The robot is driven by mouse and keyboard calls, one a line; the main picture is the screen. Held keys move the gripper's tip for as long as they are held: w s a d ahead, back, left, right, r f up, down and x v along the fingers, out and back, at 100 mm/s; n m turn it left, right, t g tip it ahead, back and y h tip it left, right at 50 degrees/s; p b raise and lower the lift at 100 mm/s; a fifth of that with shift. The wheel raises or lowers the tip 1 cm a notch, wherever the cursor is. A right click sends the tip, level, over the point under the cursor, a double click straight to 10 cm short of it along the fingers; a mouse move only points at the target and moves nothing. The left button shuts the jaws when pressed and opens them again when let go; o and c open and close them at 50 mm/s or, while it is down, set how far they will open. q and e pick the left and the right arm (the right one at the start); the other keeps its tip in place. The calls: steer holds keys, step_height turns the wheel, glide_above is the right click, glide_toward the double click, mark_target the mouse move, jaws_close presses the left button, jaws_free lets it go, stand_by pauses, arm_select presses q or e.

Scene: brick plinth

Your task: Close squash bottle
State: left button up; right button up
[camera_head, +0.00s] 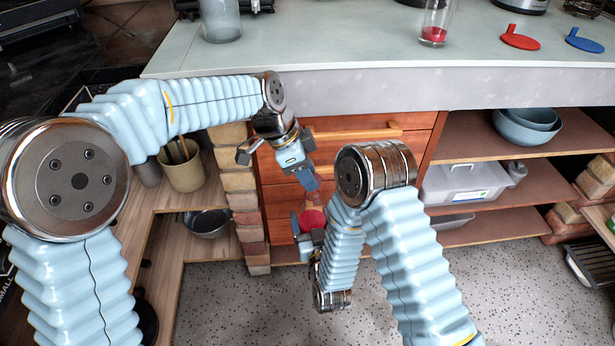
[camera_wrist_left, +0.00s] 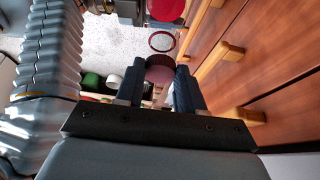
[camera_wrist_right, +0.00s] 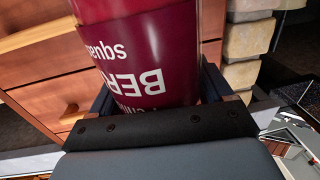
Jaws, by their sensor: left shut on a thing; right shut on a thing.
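My left gripper (camera_head: 311,184) is shut on a dark reddish-brown cap (camera_wrist_left: 160,70), a short cylinder between its fingertips. In the head view the left gripper hangs in front of the wooden drawers and points down. My right gripper (camera_head: 308,236) is shut on the red squash bottle (camera_wrist_right: 150,55), which has a dark red label with white lettering that reads upside down in the right wrist view. The bottle's red body (camera_head: 312,219) shows only partly in the head view, below the cap and apart from it. The right arm hides the rest.
The worktop (camera_head: 330,55) bears a glass with red liquid (camera_head: 434,30), a red flat object (camera_head: 520,39) and a blue one (camera_head: 585,41). Wooden drawers (camera_head: 345,150) stand close behind both grippers. Open shelves at right hold blue bowls (camera_head: 525,128) and a plastic box (camera_head: 462,186).

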arm_select(q)
steer(key=shift+f, duration=0.95)
steer(key=shift+f, duration=0.5)
arm_select(e)
jaws_close()
arm_select(q)
steer(key=m+g, duration=0.1)
steer(key=m, duration=0.1)
steer(key=m+g, duration=0.1)
steer(key=m, duration=0.1)
steer(key=shift+w+d+f+m, duration=0.1)
steer(key=shift+w+f+m, duration=0.05)
steer(key=shift+w+m, duration=0.25)
steer(key=m, duration=0.2)
steer(key=m+g+y, duration=0.1)
steer(key=m, duration=0.2)
steer(key=shift+w+d+g, duration=0.1)
steer(key=shift+g, duration=0.2)
steer(key=o, duration=1)
